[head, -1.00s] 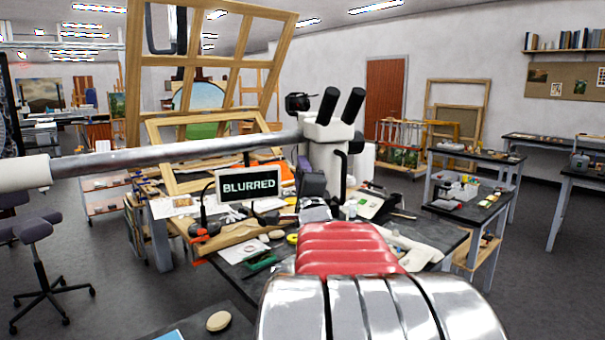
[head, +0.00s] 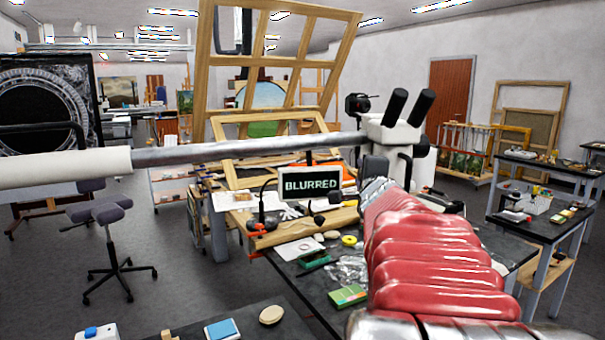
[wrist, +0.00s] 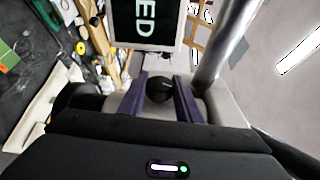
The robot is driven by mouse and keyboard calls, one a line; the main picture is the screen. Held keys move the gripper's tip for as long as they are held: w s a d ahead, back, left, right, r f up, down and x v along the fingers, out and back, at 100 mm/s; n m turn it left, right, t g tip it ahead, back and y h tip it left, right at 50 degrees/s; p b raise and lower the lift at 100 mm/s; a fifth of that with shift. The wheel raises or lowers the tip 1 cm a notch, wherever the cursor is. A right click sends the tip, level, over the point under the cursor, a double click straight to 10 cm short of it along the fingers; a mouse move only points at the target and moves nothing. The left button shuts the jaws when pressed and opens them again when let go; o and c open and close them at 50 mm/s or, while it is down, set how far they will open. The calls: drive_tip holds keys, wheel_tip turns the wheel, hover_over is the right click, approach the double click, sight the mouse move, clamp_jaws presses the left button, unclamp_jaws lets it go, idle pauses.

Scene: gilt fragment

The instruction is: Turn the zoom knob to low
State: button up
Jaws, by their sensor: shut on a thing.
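The microscope (head: 400,135) has a white head and two black eyepieces, and hangs on a long horizontal metal boom (head: 250,148). In the wrist view a round black knob (wrist: 159,90) on its pale body sits between my two purple fingers. My gripper (wrist: 161,81) is shut on this knob, with a finger on each side. The knob's markings are too small to read. In the head view my red arm hides the knob and fingers. A small screen (head: 307,183) beside the microscope reads "BLURRED"; its edge also shows in the wrist view (wrist: 146,22).
The workbench (head: 340,270) below is cluttered with papers, tools and a green box (head: 347,295). A large wooden frame (head: 278,70) stands behind the boom. A stool (head: 108,240) is at left, and open floor lies around it.

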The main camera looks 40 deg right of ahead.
drive_tip(key=shift+d+f+g, duration=0.1)
drive_tip(key=shift+f+g, duration=0.2)
drive_tip(key=shift+f, duration=0.15)
drive_tip(key=o, duration=1)
drive_tip(key=shift+r, duration=0.25)
drive_tip(key=shift+s, duration=0.1)
drive_tip(key=shift+v, duration=3.7)
